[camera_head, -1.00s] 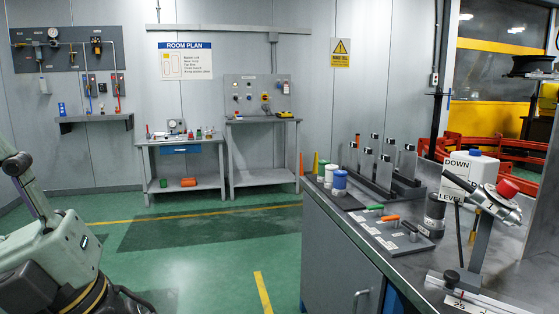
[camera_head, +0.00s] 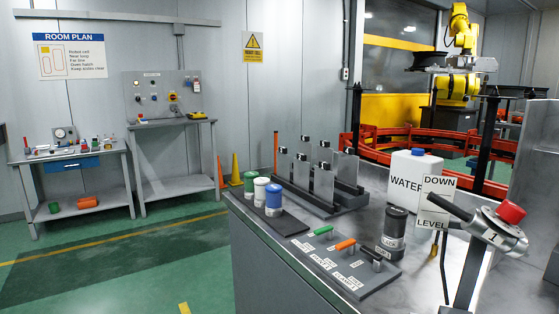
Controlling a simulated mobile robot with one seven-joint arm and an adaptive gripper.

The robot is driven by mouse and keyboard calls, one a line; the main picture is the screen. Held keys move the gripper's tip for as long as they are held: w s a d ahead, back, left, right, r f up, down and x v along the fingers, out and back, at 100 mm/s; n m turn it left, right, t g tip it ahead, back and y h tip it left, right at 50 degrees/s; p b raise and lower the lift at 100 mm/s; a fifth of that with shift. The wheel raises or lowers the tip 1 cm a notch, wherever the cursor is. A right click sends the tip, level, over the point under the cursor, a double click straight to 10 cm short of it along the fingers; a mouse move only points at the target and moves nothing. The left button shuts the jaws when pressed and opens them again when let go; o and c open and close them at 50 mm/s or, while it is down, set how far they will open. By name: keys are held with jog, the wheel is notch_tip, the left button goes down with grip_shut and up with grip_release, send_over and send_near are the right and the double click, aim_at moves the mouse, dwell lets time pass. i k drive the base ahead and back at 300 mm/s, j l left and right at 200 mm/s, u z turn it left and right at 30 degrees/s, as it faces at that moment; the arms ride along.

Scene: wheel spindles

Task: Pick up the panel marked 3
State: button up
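Several upright grey panels with dark tops stand in a dark rack (camera_head: 292,198) on the metal workbench, right of the picture's middle. One nearer panel (camera_head: 323,187) shows most of its face. I cannot read a number on any panel, so I cannot tell which is marked 3. The panels partly overlap each other. My gripper is not in view.
The workbench (camera_head: 395,290) also holds green, white and blue-topped cylinders (camera_head: 273,200), a labelled tool board (camera_head: 345,268), a black canister (camera_head: 393,235), a WATER container (camera_head: 407,180) and a red-knobbed lever device (camera_head: 500,230). Green floor (camera_head: 120,270) is clear at left.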

aim_at(283, 160)
jog(key=i+j+z, duration=0.25)
jog(key=i+j, duration=1.5)
jog(key=i, duration=0.15)
